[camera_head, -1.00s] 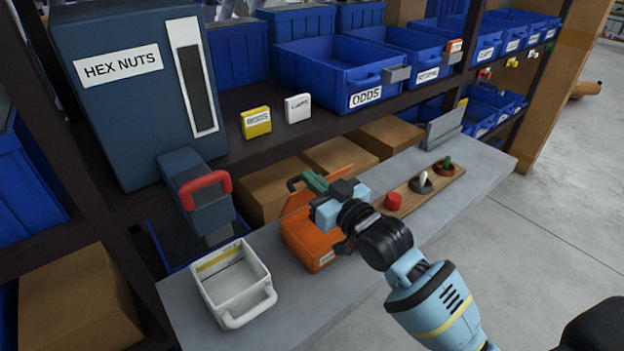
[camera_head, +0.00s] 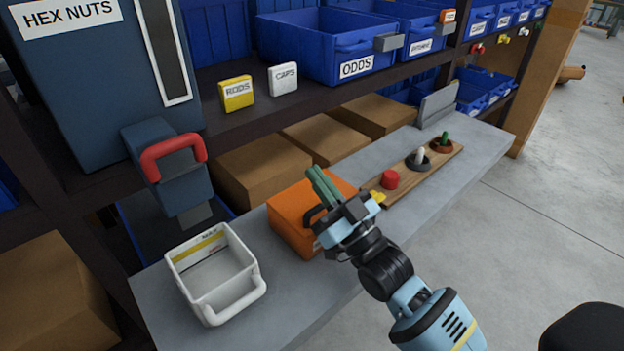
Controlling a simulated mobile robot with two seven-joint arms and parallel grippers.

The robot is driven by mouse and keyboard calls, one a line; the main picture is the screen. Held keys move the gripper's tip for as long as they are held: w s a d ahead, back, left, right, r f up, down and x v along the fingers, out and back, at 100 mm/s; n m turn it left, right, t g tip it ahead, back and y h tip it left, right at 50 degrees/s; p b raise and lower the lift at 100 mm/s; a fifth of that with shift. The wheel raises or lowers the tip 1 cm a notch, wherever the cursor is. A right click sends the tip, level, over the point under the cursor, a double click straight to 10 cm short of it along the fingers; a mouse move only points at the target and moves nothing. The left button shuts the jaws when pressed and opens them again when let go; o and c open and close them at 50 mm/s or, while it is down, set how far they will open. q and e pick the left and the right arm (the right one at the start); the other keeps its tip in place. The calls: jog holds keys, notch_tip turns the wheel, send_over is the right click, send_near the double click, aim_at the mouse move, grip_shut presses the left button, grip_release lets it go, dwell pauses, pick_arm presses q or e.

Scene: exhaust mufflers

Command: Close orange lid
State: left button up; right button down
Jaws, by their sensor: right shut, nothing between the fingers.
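The orange box (camera_head: 288,233) stands on the grey bench, partly hidden by my right gripper. Its orange lid (camera_head: 290,198) lies down over the box and looks flat; the gripper hides its right part, so I cannot tell if a small gap remains. A black handle (camera_head: 309,215) shows at the box's front. My right gripper (camera_head: 317,175) is over the lid, its green fingers together and empty. I cannot tell whether it touches the lid. My left gripper is not in view.
A white handled bin (camera_head: 212,278) stands left of the box. A wooden board (camera_head: 408,185) with a red button (camera_head: 390,179) and two small toggles lies to the right. The shelf (camera_head: 300,105) with blue bins overhangs behind. The bench is clear at its front and right.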

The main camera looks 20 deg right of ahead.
jog(key=shift+s+f+t, duration=0.15)
jog(key=shift+f+t, duration=0.15)
jog(key=shift+f, duration=0.1)
jog(key=shift+s+d+f+b, duration=0.2)
jog(key=shift+s+f+b, duration=0.15)
jog(key=shift+b, duration=0.5)
jog(key=shift+s, duration=0.1)
jog(key=shift+r, duration=0.25)
jog(key=s+a+r, duration=0.2)
jog(key=s, duration=0.5)
jog(key=s+a+r, duration=0.2)
jog(key=s+a, duration=0.1)
jog(key=s, duration=0.5)
jog(key=shift+r, duration=0.2)
jog(key=shift+a+f, duration=0.1)
